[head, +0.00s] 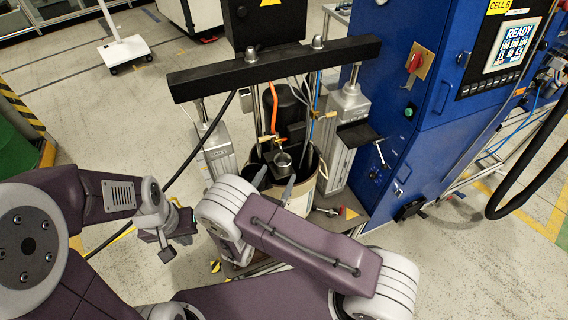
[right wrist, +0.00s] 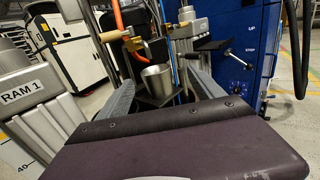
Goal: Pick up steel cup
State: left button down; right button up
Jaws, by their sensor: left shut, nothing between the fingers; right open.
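The steel cup (head: 282,161) is small, grey and open at the top. It stands upright on a dark support beneath a brass valve, above the drum's mouth; it also shows in the right wrist view (right wrist: 158,79). My right gripper (head: 275,181) is open, its two dark fingers pointing at the cup from the near side. In the right wrist view the cup appears between the fingertips (right wrist: 161,82), with no visible contact. My left gripper (head: 167,250) is shut and empty, low at the left, well apart from the cup.
The drum (head: 300,203) stands between two ram posts under a black crossbeam (head: 275,67). The brass valve (head: 268,139) and an orange hose (head: 274,100) are close above the cup. A blue cabinet (head: 450,130) stands right. Floor at the left is open.

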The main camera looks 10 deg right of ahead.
aim_at(279, 167)
jog(key=shift+w+d+f, duration=0.2)
jog(key=shift+w+f, duration=0.05)
jog(key=shift+w, duration=0.35)
jog(key=shift+w+d+f, duration=0.15)
jog(key=shift+w+f, duration=0.1)
jog(key=shift+w, duration=0.35)
jog(key=x, duration=0.2)
jog(key=r+p+x, duration=0.1)
jog(key=shift+w+d, duration=0.2)
jog(key=shift+w, duration=0.1)
jog(key=shift+w+d+f, duration=0.1)
jog(key=shift+w+d, duration=0.1)
jog(key=shift+w, duration=0.1)
jog(key=shift+w+d+f, duration=0.1)
jog(key=shift+w+f, duration=0.05)
jog(key=shift+w, duration=0.15)
jog(key=shift+s, duration=0.1)
jog(key=c, duration=1.6)
pick_arm(q)
jog(key=shift+w+d+r, duration=0.2)
jog(key=shift+w+r, duration=0.2)
jog(key=shift+w, duration=0.35)
